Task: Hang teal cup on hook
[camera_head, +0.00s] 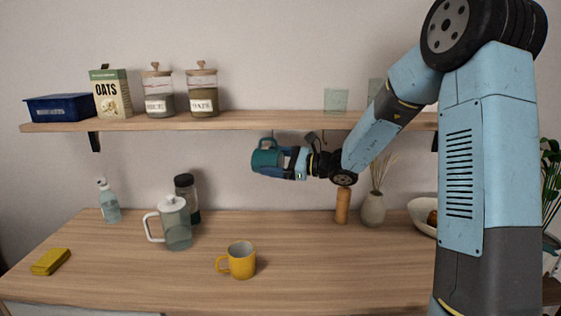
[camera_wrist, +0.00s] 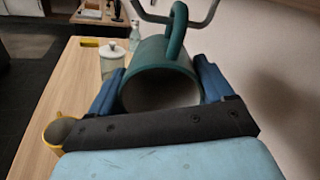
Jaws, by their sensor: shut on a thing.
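The teal cup (camera_head: 264,160) is held in the air just below the shelf, lying on its side with its handle up. In the wrist view the cup (camera_wrist: 150,65) has its mouth towards the camera. My gripper (camera_head: 286,163) is shut on the cup, with a blue finger on either side of it in the wrist view (camera_wrist: 160,90). A grey metal hook (camera_wrist: 202,22) shows at the top of the wrist view, by the cup's handle. It appears to cross the handle loop, but I cannot tell whether it bears the cup. In the head view the hook is hardly visible.
The wooden shelf (camera_head: 240,121) carries jars, an oats box and a blue box. Below, the table (camera_head: 140,285) holds a yellow mug (camera_head: 241,261), a glass pitcher (camera_head: 175,225), a dark-lidded bottle (camera_head: 187,190) and a vase (camera_head: 373,209). The air left of the cup is clear.

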